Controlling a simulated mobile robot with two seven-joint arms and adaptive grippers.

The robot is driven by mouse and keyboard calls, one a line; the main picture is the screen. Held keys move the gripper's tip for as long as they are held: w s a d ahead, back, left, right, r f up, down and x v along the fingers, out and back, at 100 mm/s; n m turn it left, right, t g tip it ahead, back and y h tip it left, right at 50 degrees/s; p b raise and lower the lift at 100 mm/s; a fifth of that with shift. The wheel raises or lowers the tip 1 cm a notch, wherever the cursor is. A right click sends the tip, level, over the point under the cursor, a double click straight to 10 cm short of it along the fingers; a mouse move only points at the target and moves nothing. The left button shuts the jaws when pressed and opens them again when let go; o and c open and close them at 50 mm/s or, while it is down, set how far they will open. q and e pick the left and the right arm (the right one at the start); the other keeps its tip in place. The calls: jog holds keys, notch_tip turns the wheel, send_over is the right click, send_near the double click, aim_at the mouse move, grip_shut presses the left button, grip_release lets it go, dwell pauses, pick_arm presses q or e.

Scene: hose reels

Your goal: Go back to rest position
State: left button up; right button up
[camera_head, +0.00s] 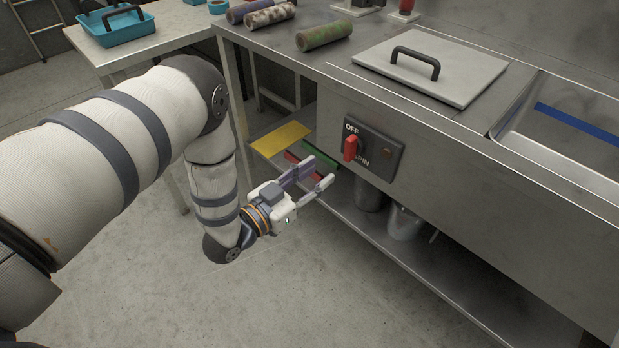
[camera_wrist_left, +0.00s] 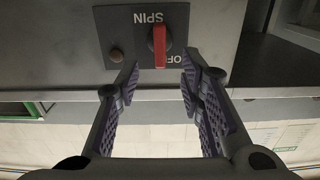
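My left gripper (camera_head: 318,174) is open and empty in front of the steel bench, a little below and left of the control box. It also shows in the left wrist view (camera_wrist_left: 158,85), its two fingers spread apart with the red knob between and beyond them. The red switch knob (camera_head: 350,148) sits on the dark control box (camera_head: 388,150) marked OFF and SPIN; in the head view it points up toward OFF. The knob also shows in the left wrist view (camera_wrist_left: 159,46), upside down, apart from the fingers. My right gripper is in neither view.
The steel bench carries a lidded panel with a black handle (camera_head: 430,70) and a patterned roll (camera_head: 324,36). A lower shelf holds a yellow sheet (camera_head: 281,138) and metal pots (camera_head: 404,224). A side table holds a blue tray (camera_head: 115,28). The floor at front is clear.

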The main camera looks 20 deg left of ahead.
pick_arm(q)
jog(key=shift+v, duration=1.15)
